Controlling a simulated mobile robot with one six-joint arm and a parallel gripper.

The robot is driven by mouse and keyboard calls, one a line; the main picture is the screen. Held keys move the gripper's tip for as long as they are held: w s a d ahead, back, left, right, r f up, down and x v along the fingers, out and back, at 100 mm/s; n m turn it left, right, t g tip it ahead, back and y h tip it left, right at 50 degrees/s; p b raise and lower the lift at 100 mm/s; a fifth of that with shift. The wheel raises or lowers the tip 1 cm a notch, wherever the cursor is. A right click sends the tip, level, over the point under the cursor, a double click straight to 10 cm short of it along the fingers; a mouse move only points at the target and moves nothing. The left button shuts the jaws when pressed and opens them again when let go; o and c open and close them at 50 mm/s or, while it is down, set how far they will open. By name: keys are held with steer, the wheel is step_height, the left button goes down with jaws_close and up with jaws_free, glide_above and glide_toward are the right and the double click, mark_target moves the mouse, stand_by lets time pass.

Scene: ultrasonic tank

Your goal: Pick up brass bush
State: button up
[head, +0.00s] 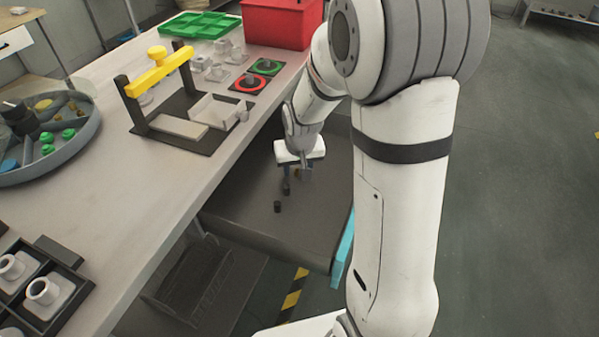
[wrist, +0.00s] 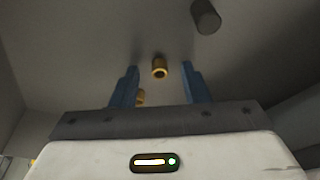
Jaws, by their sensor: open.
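A short hollow brass bush (wrist: 159,68) lies on the grey floor of the tank (head: 245,205). In the wrist view it sits midway between the tips of my gripper's two blue fingers. My gripper (head: 296,183) is open and points down into the tank; it also shows in the wrist view (wrist: 160,75). No finger visibly touches the bush. A second small brass piece (wrist: 140,98) shows beside the left finger, partly hidden by the gripper. In the head view I cannot make out either brass piece.
A dark cylinder (wrist: 206,16) stands on the tank floor beyond the bush; it also shows in the head view (head: 277,206). The bench (head: 120,215) borders the tank on the left. It carries a yellow-handled frame (head: 158,68), a red bin (head: 283,25) and a round tray (head: 88,140).

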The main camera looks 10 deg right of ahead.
steer(key=shift+c, duration=0.4)
jaws_close()
